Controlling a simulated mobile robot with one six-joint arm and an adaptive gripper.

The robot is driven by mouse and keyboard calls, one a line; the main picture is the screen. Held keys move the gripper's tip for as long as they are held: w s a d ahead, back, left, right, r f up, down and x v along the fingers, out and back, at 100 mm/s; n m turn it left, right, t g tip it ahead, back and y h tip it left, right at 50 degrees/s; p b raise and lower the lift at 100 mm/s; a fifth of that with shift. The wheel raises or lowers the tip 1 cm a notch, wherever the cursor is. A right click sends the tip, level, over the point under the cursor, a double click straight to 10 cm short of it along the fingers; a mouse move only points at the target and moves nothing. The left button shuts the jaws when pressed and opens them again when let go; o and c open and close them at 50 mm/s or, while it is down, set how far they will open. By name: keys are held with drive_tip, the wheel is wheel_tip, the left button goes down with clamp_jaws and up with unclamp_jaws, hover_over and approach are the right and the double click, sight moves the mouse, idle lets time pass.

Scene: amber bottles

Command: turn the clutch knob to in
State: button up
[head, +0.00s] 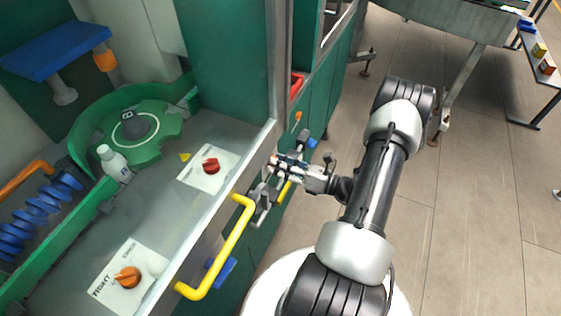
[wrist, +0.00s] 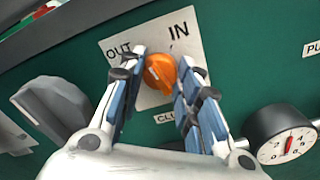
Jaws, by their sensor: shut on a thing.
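The orange clutch knob (wrist: 158,74) sits on a white plate (wrist: 187,42) marked OUT at the left and IN at the upper right. A label below the plate is partly covered, with "CLU" readable. My gripper (wrist: 161,66) is shut on the knob, with one blue-padded finger on each side of it. A pale mark shows on the knob, but I cannot tell surely which word it points to. In the head view my gripper (head: 275,172) is at the green machine's front face, and I cannot make out the clutch knob there.
In the wrist view a grey knob (wrist: 54,105) is to the left and a round dial gauge (wrist: 283,135) to the lower right. In the head view a yellow handle (head: 232,247) stands out close to my gripper. A white bottle (head: 113,163) stands inside the machine.

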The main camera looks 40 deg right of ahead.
drive_tip(key=m+p, duration=0.3)
drive_tip(key=m, duration=0.8)
idle(0.7)
drive_tip(key=o, duration=1.1)
drive_tip(key=shift+s, duration=0.1)
drive_tip(key=v, duration=1.1)
drive_tip(key=shift+s+d, duration=0.15)
drive_tip(key=shift+s, duration=0.25)
